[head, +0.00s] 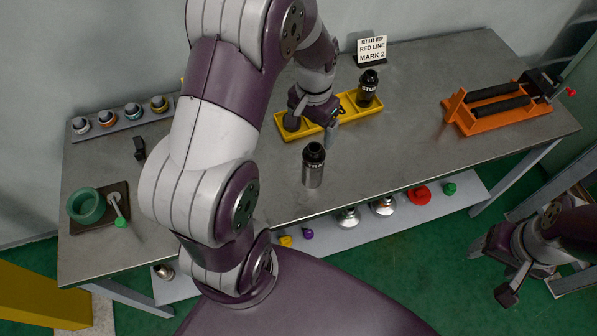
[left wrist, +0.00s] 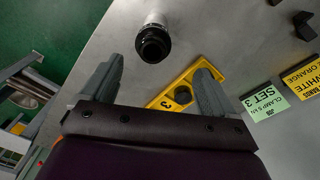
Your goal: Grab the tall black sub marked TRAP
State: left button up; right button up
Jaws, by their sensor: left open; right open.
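A tall sub (head: 313,172) with a black top and a silver-grey lower body stands upright near the table's front edge; its lettering is only partly legible, like "TRA". In the left wrist view a black-topped sub (left wrist: 153,44) shows beyond the fingers, apart from them. My left gripper (head: 312,126) is open and empty over the yellow rack, behind the sub in the head view; its spread fingers (left wrist: 158,82) show in the wrist view. A second black sub (head: 367,88), marked like "STUB", stands in the rack's right end. My right gripper (head: 493,272) is open and empty off the table's front right.
The yellow rack (head: 348,103) lies behind the sub. An orange vise (head: 475,121) with black rollers stands right. A sign (head: 372,50) stands at the back. A green bowl (head: 86,206) and a row of rings are left. Table right of the sub is clear.

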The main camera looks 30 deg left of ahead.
aim_at(314, 158)
pick_arm(q)
jog(key=f, duration=0.3)
jog(key=f+p, duration=0.1)
jog(key=f, duration=0.3)
jog(key=d+f, duration=0.1)
jog(key=f, duration=0.3)
jog(key=shift+f+p, duration=0.2)
jog(key=shift+p, duration=0.15)
jog(key=shift+d+f, duration=0.1)
jog(key=shift+f, duration=0.1)
jog(key=c, duration=1.2)
jog(key=shift+r, duration=0.1)
jog(key=c, duration=0.3)
